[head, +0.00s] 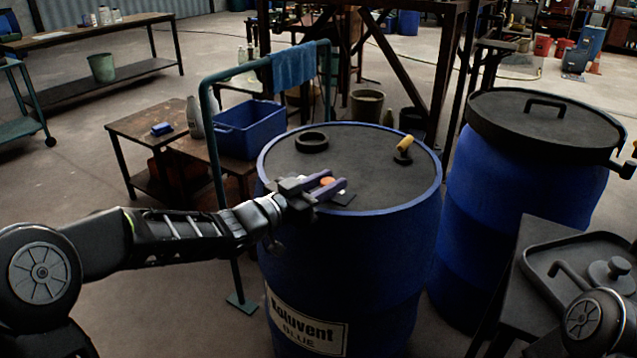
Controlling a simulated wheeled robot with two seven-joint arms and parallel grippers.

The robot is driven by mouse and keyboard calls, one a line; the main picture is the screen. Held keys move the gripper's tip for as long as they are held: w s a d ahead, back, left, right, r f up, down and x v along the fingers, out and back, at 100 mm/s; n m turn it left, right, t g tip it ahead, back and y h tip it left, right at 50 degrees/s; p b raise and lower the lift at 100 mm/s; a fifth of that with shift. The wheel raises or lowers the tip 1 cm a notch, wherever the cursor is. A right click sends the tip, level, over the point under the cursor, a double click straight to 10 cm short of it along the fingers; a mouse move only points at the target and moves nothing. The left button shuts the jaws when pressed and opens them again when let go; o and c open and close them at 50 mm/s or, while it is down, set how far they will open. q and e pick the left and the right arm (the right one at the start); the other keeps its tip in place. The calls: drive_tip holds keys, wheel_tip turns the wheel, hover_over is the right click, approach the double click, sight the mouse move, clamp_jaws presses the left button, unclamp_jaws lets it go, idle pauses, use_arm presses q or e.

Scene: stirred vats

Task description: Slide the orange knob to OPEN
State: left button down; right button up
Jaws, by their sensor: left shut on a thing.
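The fingers hide much of the knob. A small dark plate (345,198) shows beside the fingers; any OPEN marking is too small to read. My right gripper is not in view.
A dark ring (312,142) and a yellow-handled valve (404,147) sit on the same lid. A second, lidded blue drum (520,190) stands to the right. A green rail with a blue towel (294,67) and a blue crate (250,128) stand behind left.

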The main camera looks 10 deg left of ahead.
use_arm(q)
drive_tip(key=shift+s+d, duration=0.1)
drive_tip(key=shift+d, duration=0.15)
drive_tip(key=c, duration=1.1)
unclamp_jaws()
drive_tip(key=shift+o, duration=0.2)
drive_tip(key=shift+s+a, duration=0.45)
drive_tip(key=p+v, duration=0.1)
drive_tip(key=v, duration=0.5)
drive_tip(key=shift+s+a, duration=0.15)
drive_tip(key=shift+s, duration=0.1)
